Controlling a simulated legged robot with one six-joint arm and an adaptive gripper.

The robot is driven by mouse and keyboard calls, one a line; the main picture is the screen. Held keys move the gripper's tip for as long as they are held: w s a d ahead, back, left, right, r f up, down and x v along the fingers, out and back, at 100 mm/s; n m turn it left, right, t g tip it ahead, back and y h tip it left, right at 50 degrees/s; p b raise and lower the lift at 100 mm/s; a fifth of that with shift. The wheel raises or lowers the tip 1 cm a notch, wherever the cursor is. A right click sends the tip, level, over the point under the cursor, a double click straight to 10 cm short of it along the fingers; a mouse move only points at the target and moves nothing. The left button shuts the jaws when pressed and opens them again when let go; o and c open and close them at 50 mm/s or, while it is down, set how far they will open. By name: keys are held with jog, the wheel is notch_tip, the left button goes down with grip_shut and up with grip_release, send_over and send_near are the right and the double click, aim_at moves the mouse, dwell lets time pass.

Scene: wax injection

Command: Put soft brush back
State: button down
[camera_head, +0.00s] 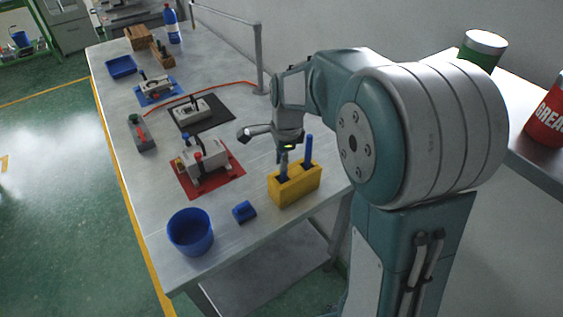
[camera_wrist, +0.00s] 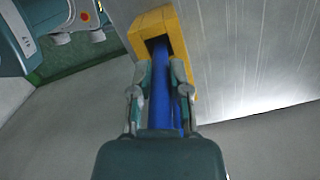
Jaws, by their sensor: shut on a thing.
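The yellow holder (camera_head: 296,190) stands on the near right part of the metal table; it also shows in the wrist view (camera_wrist: 155,20). My gripper (camera_head: 284,160) is above its left slot, shut on a blue brush handle (camera_head: 283,174). In the wrist view my gripper (camera_wrist: 161,75) has a finger on each side of this handle (camera_wrist: 160,95), whose far end goes into the holder's opening. The bristles are hidden. A second blue handle (camera_head: 309,150) stands upright in the right slot. I cannot tell by look which brush is the soft one.
A metal post (camera_head: 259,60) stands at the table's right edge.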

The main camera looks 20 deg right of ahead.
jog(key=shift+a+f, duration=0.2)
jog(key=shift+f, duration=0.15)
jog(key=c, duration=0.6)
grip_release()
jog(key=shift+f, duration=0.1)
jog(key=shift+d, duration=0.1)
